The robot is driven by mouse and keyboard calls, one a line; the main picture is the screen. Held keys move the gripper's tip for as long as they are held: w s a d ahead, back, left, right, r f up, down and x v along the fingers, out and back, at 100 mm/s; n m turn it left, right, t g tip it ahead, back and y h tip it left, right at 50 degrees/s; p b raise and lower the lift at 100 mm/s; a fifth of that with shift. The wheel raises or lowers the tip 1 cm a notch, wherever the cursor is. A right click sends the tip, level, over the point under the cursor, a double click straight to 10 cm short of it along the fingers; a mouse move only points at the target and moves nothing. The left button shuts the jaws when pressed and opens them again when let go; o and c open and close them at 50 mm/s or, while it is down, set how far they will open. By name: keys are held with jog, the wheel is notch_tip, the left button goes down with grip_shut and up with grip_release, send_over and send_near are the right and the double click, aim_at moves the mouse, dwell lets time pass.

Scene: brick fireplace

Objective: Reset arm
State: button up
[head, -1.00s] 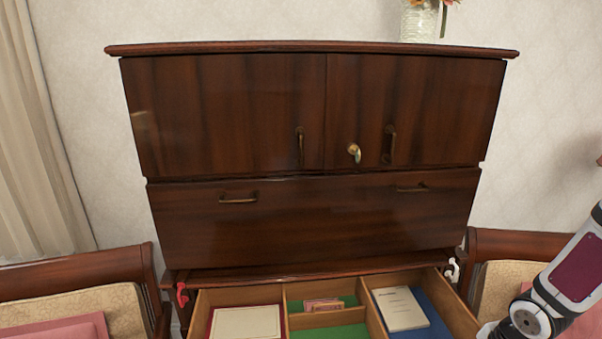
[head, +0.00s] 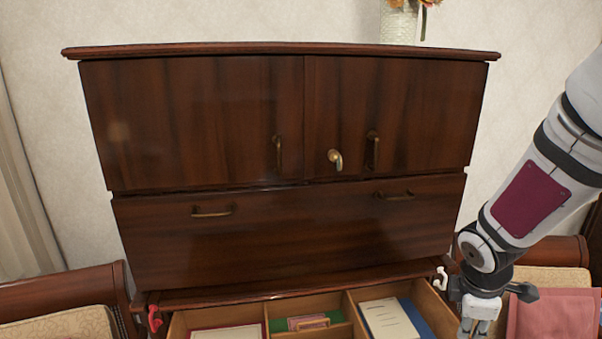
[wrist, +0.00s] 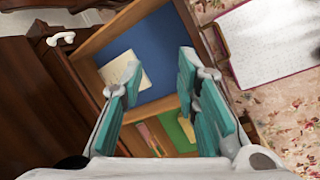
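My gripper (wrist: 158,100) shows in the wrist view with its teal finger pads apart and nothing between them. It is above the right side of an open drawer. In the head view my gripper (head: 474,326) points down at the drawer's right edge, cut off by the frame bottom. The open drawer (head: 440,311) has wooden dividers. It holds a cream book (head: 390,320) on a blue lining at the right, small pink items (head: 308,322) on green in the middle, and a cream and red book (head: 228,332) at the left.
A dark wood cabinet (head: 280,240) stands behind the drawer. A white handle (head: 440,279) and a red handle (head: 154,317) flank it. Chairs stand on both sides, with a pink cushion (head: 553,314) at the right. A white board (wrist: 262,40) lies right of the drawer.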

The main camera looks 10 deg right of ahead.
jog(key=a+r+m+t+b, duration=0.1)
jog(key=a+r+m+b, duration=0.1)
jog(key=a+r+m, duration=0.6)
jog(key=s+a+r+m+t+y+b, duration=0.1)
jog(key=s+a+r, duration=0.1)
jog(key=a, duration=0.4)
jog(key=s+a+r+m+t+y, duration=0.1)
jog(key=s+a+r+m+y, duration=0.1)
jog(key=a+r, duration=0.3)
jog(key=shift+s+a+r+m+b, duration=0.2)
jog(key=shift+s+a+m+b, duration=0.25)
jog(key=shift+a, duration=0.6)
